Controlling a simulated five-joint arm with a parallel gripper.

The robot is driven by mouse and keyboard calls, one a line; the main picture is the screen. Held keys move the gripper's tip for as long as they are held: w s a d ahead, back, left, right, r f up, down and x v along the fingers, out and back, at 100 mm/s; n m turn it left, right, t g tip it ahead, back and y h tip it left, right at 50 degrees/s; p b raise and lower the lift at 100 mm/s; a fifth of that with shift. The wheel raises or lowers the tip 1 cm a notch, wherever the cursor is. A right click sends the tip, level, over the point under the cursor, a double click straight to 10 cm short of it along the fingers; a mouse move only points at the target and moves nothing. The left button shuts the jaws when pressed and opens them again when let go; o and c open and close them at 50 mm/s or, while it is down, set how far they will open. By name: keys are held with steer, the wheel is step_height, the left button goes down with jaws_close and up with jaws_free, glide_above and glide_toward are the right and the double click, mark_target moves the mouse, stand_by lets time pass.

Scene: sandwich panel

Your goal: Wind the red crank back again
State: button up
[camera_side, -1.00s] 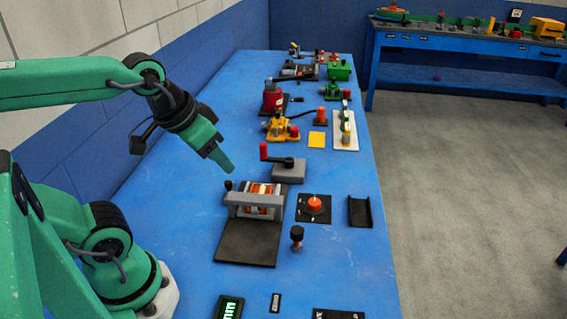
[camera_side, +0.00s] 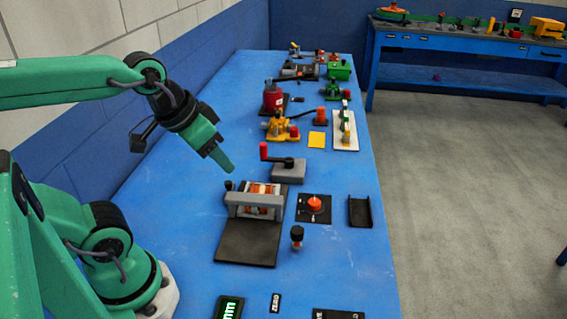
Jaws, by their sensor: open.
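The red crank (camera_side: 263,150) is an upright red handle on a dark arm, mounted on a grey block (camera_side: 288,176) on the blue bench. The dark arm runs from the handle to the right over the block's top. My gripper (camera_side: 229,168) is green, points down and to the right, and hangs to the left of the red handle. It is apart from the handle, open, and holds nothing that I can see. One finger hides most of the other.
A grey frame with copper-coloured rollers (camera_side: 254,204) on a black plate (camera_side: 240,248) stands just in front of the crank. A red knob on a black plate (camera_side: 314,204) and a black channel (camera_side: 360,212) lie to the right. The yellow device (camera_side: 281,128) stands behind.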

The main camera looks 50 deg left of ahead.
steer(key=w+a+r+n+g, duration=0.1)
steer(key=w+a+r+g, duration=0.15)
steer(key=w, duration=0.45)
steer(key=n+g, duration=0.3)
steer(key=n, duration=0.2)
glide_above(263, 144)
steer(key=f, duration=1.2)
steer(key=shift+s+d+f, duration=0.1)
steer(key=shift+d+f, duration=0.2)
steer(key=shift+f, duration=0.05)
steer(key=shift+a+f, duration=0.25)
steer(key=shift+f, duration=0.05)
steer(key=shift+f, duration=0.1)
steer(key=shift+f, duration=3.8)
jaws_close()
